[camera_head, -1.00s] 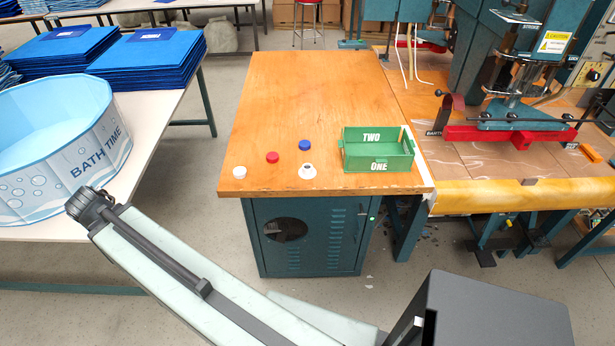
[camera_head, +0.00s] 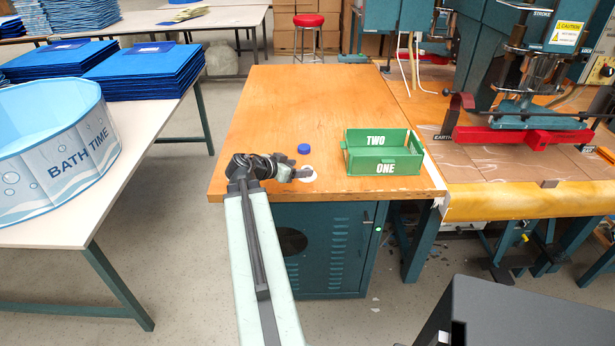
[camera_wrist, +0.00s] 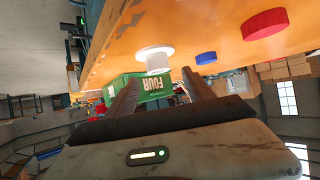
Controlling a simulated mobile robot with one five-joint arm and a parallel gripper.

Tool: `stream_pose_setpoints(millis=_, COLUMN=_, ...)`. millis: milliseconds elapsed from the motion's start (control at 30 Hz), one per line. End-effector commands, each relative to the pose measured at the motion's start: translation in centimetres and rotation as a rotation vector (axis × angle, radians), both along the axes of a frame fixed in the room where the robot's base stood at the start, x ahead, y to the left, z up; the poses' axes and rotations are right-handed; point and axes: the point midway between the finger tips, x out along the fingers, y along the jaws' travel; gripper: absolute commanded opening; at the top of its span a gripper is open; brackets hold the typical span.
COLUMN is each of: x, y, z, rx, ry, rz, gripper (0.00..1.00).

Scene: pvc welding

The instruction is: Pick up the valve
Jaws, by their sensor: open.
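The white round valve (camera_head: 309,176) stands on the wooden table near its front edge, partly hidden by my gripper (camera_head: 300,173) in the head view. In the wrist view, which is upside down, the valve (camera_wrist: 156,57) has a wide white flange against the table and a narrower white body. My gripper (camera_wrist: 160,80) is open there, its two dark fingers pointing toward the valve, which appears just beyond the tips and between their lines. Whether the fingers reach around it I cannot tell.
A green box (camera_head: 383,165) stands right of the valve. A blue cap (camera_head: 304,148) lies behind it. A red cap (camera_wrist: 266,24) shows in the wrist view; my arm hides it in the head view. The table's back half (camera_head: 310,95) is clear.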

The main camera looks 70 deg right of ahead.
Motion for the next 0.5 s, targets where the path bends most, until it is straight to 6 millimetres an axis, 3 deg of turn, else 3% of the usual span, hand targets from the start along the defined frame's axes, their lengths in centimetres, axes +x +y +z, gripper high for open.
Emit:
stream_pose_setpoints(millis=133, x=-0.3, y=-0.7, z=-0.9, rx=0.001, ry=0.000, rz=0.000, gripper=0.61)
stream_pose_setpoints(millis=300, x=-1.3, y=-3.1, z=-2.8, rx=0.002, ry=-0.001, rz=-0.001, gripper=0.61)
stream_pose_setpoints(millis=500, x=-1.8, y=-3.9, z=-2.8, rx=0.001, ry=0.001, rz=0.002, gripper=0.61)
